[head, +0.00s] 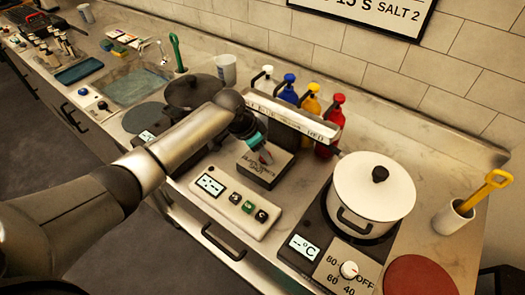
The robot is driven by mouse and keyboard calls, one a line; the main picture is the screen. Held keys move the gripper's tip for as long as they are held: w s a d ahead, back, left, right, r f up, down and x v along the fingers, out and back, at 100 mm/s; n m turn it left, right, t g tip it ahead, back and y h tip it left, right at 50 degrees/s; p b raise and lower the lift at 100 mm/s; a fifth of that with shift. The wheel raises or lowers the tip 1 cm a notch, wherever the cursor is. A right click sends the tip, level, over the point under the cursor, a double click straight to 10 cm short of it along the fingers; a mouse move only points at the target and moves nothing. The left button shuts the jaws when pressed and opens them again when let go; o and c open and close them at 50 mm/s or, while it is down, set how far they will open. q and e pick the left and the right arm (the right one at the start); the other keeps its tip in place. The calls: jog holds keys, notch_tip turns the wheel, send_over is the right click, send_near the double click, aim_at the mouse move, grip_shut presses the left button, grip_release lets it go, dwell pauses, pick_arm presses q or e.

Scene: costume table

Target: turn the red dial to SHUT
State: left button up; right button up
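A small dark box (262,171) with pale lettering on its front stands on the counter left of the white pot; the lettering is too small to read with certainty. A small red part (266,157) shows at its top, likely the red dial, mostly covered by my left gripper. My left arm comes in from the left, and its gripper (257,146), dark with a teal part, is right above the box and at or very near the red part. I cannot tell whether the fingers touch it or are closed. The dial's pointer is hidden. My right gripper is not in view.
A white control panel (234,207) with a display and buttons lies in front of the box. A white lidded pot (374,195) stands on a hotplate at right.

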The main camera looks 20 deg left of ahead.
pick_arm(q)
grip_shut()
jog(key=shift+m, duration=0.4)
jog(key=shift+w+a+m+g+h+b, duration=0.1)
jog(key=shift+m+g+h+b, duration=0.25)
jog(key=shift+m, duration=0.35)
jog(key=shift+f+m+g+b, duration=0.2)
jog(key=shift+m+b, duration=0.25)
jog(key=shift+m, duration=0.35)
jog(key=shift+w+r+m+g+h+b, duration=0.15)
jog(key=shift+m+g+b, duration=0.4)
jog(key=shift+m+b, duration=0.6)
jog(key=shift+w+f+m+g+h+b, duration=0.15)
jog(key=shift+m+g+b, duration=0.35)
jog(key=shift+m+b, duration=0.65)
jog(key=shift+s+r+m, duration=0.1)
jog(key=shift+r+m, duration=0.05)
jog(key=shift+m, duration=0.25)
